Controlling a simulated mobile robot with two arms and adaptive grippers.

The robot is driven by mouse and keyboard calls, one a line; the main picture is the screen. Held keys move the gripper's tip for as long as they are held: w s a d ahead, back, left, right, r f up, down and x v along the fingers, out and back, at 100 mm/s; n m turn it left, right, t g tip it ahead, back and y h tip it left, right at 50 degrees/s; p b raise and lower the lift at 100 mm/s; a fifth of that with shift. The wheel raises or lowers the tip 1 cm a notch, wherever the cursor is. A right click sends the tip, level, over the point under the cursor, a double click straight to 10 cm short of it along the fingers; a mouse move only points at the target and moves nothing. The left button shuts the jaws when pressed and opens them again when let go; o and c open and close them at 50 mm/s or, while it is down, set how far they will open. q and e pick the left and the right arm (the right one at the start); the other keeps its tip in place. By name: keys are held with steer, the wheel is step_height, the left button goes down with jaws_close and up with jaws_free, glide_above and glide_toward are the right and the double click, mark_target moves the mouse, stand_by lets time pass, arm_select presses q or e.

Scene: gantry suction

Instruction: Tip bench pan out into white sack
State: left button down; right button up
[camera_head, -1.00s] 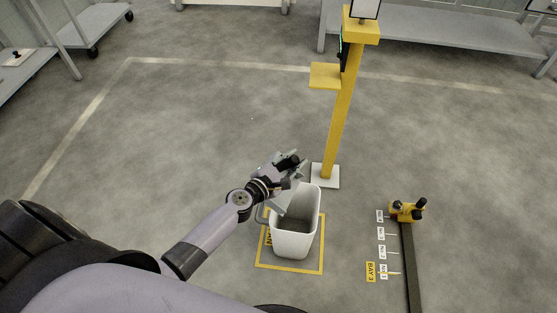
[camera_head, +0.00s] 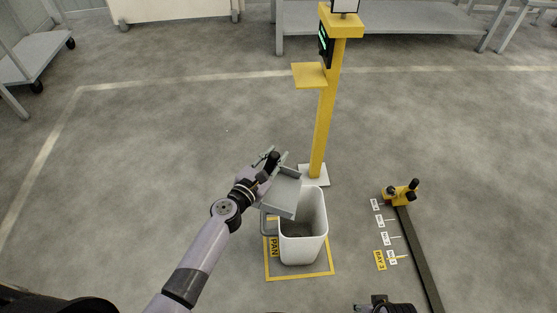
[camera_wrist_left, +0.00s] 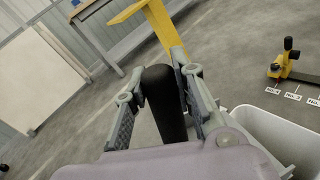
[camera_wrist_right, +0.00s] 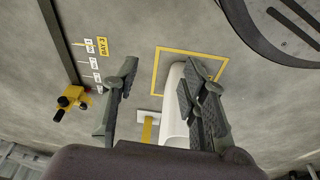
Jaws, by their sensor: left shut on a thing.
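The grey bench pan (camera_head: 281,192) is tilted, its near edge low over the back left rim of an open white bin (camera_head: 303,246). The bin stands upright and its inside looks dark grey. My left gripper (camera_head: 270,163) is behind the pan. In the left wrist view its fingers close around a black upright handle (camera_wrist_left: 164,110), and the bin (camera_wrist_left: 275,128) shows at right. My right gripper (camera_wrist_right: 158,82) has its fingers apart with nothing between them. The bin (camera_wrist_right: 175,100) lies beyond them in the right wrist view. I cannot make out any contents in the pan.
A yellow post (camera_head: 324,120) with a side shelf (camera_head: 309,75) stands behind the bin. A yellow floor outline (camera_head: 300,277) surrounds the bin. A dark floor rail (camera_head: 418,255) with a yellow end piece (camera_head: 400,193) lies at right.

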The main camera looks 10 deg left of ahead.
arm_select(q)
steer(key=shift+w+a+f+n+t+h+b, duration=0.15)
steer(key=shift+a+n+b, duration=0.45)
steer(key=shift+a, duration=0.35)
steer(key=shift+s+a+n+t+h+b, duration=0.15)
steer(key=shift+a+n+b, duration=0.25)
steer(key=shift+a+b, duration=0.4)
steer(key=shift+w+a+f+n+t+b, duration=0.1)
steer(key=shift+a+n+t+b, duration=0.1)
steer(key=shift+a+n+b, duration=0.6)
arm_select(e)
steer(key=w+v, duration=0.2)
steer(key=v, duration=1.2)
steer(key=shift+w+r+t, duration=0.2)
steer(key=shift+r+t, duration=0.05)
steer(key=shift+t, duration=0.15)
arm_select(q)
steer(key=shift+a+m, duration=0.25)
steer(key=shift+m, duration=0.05)
arm_select(e)
steer(key=shift+d, duration=0.1)
